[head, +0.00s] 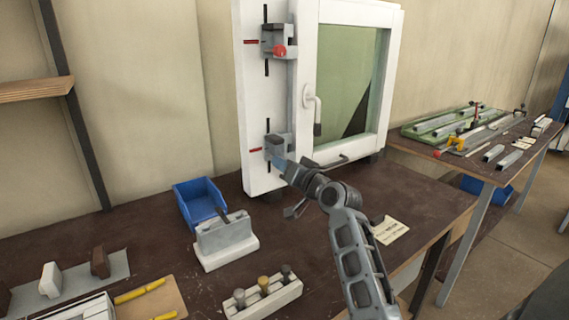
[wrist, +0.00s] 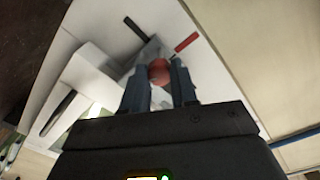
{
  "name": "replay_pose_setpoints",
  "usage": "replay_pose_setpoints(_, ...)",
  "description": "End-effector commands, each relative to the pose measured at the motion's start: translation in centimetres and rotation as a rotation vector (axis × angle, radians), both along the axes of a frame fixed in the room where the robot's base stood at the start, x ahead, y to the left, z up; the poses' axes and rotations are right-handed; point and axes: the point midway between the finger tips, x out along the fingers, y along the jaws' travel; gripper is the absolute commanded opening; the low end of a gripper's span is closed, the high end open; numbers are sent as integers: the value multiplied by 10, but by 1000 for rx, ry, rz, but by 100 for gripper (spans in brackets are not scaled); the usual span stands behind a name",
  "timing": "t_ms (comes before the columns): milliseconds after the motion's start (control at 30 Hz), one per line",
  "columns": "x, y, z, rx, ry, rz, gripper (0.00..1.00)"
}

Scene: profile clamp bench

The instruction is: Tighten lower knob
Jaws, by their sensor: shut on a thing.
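A white window frame (head: 255,100) stands upright on the brown bench. An upper clamp (head: 274,38) with a red knob (head: 280,51) sits high on its left side. A lower clamp (head: 277,142) sits near the bottom of the same side, with a red mark to its left. My gripper (head: 280,165) is at the lower clamp and hides its knob in the head view. In the wrist view the red lower knob (wrist: 159,71) lies between the two fingers of my gripper (wrist: 158,88), which is shut on it.
A white handle (head: 313,105) sticks out right of the clamps. A blue bin (head: 200,200), a grey and white block (head: 225,240) and a holder with several pegs (head: 262,298) stand on the bench (head: 150,235). A paper label (head: 389,230) lies right of my arm.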

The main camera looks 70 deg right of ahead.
Motion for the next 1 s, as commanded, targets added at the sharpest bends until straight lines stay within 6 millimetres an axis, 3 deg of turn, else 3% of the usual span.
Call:
replay_pose_setpoints(533,0,-1,0,23,-13,-2,0)
replay_pose_setpoints(567,0,-1,0,23,-13,-2,31)
replay_pose_setpoints(800,0,0,0,22,-12,-1,54)
replay_pose_setpoints(1000,0,0,0,22,-12,-1,54)
